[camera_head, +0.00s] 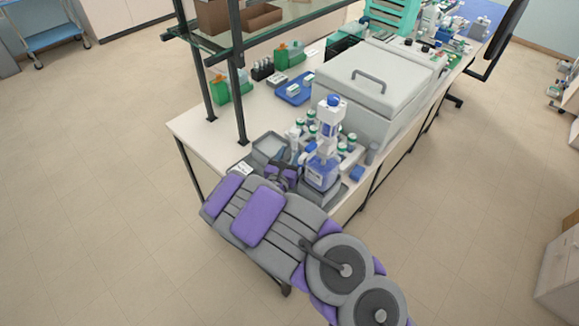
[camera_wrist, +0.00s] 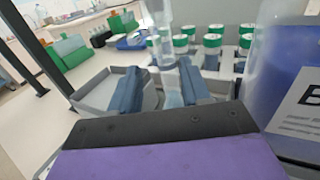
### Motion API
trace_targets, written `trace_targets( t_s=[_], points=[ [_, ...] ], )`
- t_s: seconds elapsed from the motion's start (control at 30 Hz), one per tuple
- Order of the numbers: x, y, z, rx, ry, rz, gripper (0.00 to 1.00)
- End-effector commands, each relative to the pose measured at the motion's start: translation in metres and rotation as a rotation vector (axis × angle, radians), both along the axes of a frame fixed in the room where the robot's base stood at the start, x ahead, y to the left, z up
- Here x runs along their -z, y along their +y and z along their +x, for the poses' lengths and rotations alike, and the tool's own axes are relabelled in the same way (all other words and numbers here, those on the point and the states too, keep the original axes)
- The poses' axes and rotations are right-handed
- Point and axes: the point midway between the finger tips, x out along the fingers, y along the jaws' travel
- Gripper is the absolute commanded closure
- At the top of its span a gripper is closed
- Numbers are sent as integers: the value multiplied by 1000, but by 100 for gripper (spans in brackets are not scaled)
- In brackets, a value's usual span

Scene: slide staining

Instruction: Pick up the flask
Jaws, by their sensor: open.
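My gripper (camera_head: 285,172) is over the near end of the bench, left of a bottle of blue liquid (camera_head: 322,172). In the wrist view, its two blue-grey fingers (camera_wrist: 160,88) are apart. A clear, upright glass-like piece (camera_wrist: 165,40) shows just beyond and between the fingertips; I cannot tell whether it is the flask or whether the fingers touch it. The blue bottle (camera_wrist: 298,105) fills the right edge of the wrist view, close beside the gripper, with a white label partly cut off.
Several white bottles with green bands (camera_wrist: 212,42) stand behind the gripper's fingers. A grey tray (camera_head: 268,148) lies to the left. A large grey lidded box (camera_head: 370,85) stands behind. A shelf post (camera_head: 238,105) rises at the left. Bare bench top (camera_head: 205,140) shows there.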

Motion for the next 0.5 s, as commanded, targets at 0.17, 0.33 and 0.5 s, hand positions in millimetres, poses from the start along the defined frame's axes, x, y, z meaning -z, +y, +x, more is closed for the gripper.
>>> trace_targets(
  t_s=[0.17,0.33,0.5],
  points=[
    [-2,-7,12,3,-2,1,53],
    [0,-1,13,3,-1,-8,53],
    [0,0,12,3,-1,-8,65]
  ],
)
